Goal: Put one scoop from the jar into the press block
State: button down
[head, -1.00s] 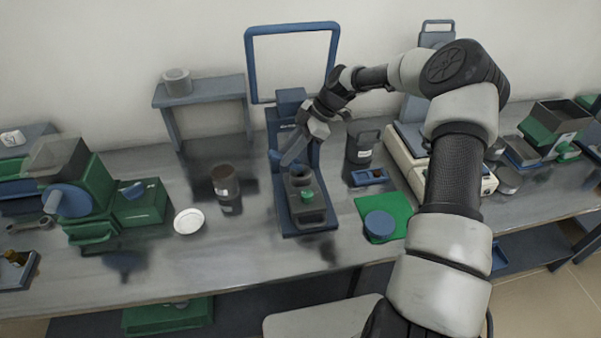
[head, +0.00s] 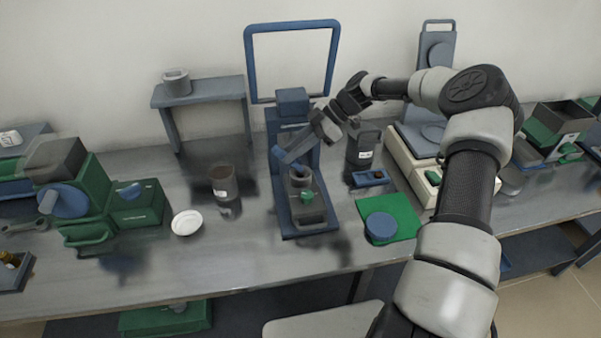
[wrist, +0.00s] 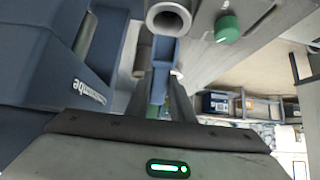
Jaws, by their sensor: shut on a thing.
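The press block (head: 309,212) is grey with a green knob and a round opening, and stands on the blue press base. In the wrist view its open round collar (wrist: 168,20) shows beside the green knob (wrist: 228,28). My gripper (head: 291,155) is just above the block, tilted down to the left. In the wrist view my gripper (wrist: 163,75) is shut on a blue scoop (wrist: 164,50), which lies close to the collar. Whether the scoop holds powder is hidden. A brown open jar (head: 223,182) with a label stands left of the press.
A green mat (head: 403,211) bears a blue disc. A white dish (head: 186,222) sits left. The press's blue frame (head: 249,68) rises behind. Bench front is mostly clear.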

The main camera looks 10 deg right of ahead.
jog(key=shift+d+f+y+b, duration=0.15)
jog(key=shift+d+y+b, duration=0.25)
jog(key=shift+y+b, duration=0.3)
jog(key=shift+d+b, duration=0.2)
jog(key=shift+b, duration=0.35)
jog(key=shift+d+r+y, duration=0.1)
jog(key=shift+r+y, duration=0.15)
jog(key=shift+y, duration=0.25)
jog(key=shift+w+f+b, duration=0.1)
jog(key=shift+w+b, duration=0.15)
jog(key=shift+b, duration=0.55)
